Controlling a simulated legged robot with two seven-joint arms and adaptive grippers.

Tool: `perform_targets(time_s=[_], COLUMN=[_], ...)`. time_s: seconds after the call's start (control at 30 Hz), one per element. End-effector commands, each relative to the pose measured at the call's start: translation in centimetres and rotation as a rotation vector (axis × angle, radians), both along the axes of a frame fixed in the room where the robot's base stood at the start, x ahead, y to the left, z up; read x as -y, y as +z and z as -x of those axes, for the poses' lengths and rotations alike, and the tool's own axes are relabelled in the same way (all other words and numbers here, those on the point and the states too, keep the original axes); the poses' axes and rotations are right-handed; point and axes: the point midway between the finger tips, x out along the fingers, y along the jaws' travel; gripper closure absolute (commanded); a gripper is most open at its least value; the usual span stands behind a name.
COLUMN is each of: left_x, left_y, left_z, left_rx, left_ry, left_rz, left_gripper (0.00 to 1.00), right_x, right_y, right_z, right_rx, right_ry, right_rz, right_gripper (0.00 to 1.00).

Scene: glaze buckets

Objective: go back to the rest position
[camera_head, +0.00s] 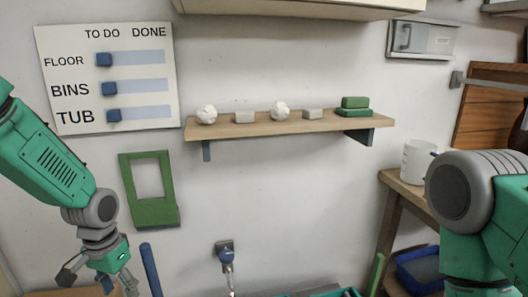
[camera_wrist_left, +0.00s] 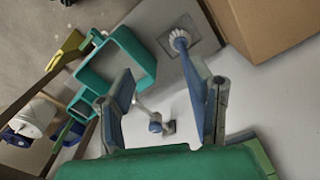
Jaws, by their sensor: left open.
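My left gripper (camera_head: 103,281) is low at the left in the head view, in front of the white wall. In the left wrist view its two fingers (camera_wrist_left: 167,100) are spread apart, with nothing clearly held between them. A blue-handled brush (camera_wrist_left: 182,47) with pale bristles lies along the right finger there; I cannot tell whether they touch. A blue rod (camera_head: 151,270) stands just right of the gripper in the head view. My right arm shows at the right edge, but its gripper is out of view.
A wall tap (camera_head: 226,256) is right of my left gripper. Teal tub edges (camera_head: 325,292) show at the bottom. A wooden shelf (camera_head: 285,125) holds small objects. A white container (camera_head: 417,160) stands beside my right arm. A cardboard box (camera_wrist_left: 268,25) lies near the brush.

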Motion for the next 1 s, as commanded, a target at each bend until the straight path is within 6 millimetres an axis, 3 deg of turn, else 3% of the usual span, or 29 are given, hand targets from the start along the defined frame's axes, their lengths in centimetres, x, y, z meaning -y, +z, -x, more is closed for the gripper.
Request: perform_targets(time_s=[0.27, 0.37, 0.5, 0.6, 0.7, 0.8, 1.0], left_x=[1.8, 2.6, 3.4, 3.4, 3.2, 2.9, 2.8], left_y=[-7.2, -10.5, -15.4, -17.6, -18.3, -18.4, -18.4], left_z=[5.4, 8.5, 15.8, 21.4, 25.3, 27.6, 28.7], left_rx=[-0.002, -0.002, -0.001, 0.010, 0.027, 0.041, 0.054], left_ry=[0.028, 0.049, 0.096, 0.130, 0.151, 0.164, 0.170], left_rz=[0.024, 0.031, 0.031, 0.018, 0.001, -0.012, -0.018], left_gripper=[0.52, 0.52, 0.52, 0.52, 0.52, 0.52, 0.52], right_x=[0.0, 0.0, 0.0, 0.0, 0.0, 0.0, 0.0], right_y=[0.0, 0.0, 0.0, 0.0, 0.0, 0.0, 0.0], right_z=[0.0, 0.1, 0.0, 0.0, 0.0, 0.1, 0.0], right_rx=[-0.001, -0.001, -0.001, -0.001, -0.001, -0.001, -0.001], right_ry=[0.000, 0.000, 0.000, 0.000, 0.000, 0.000, 0.000], right_rz=[0.000, 0.000, 0.000, 0.000, 0.000, 0.000, 0.000], right_gripper=[0.60, 0.60, 0.60, 0.60, 0.60, 0.60, 0.60])
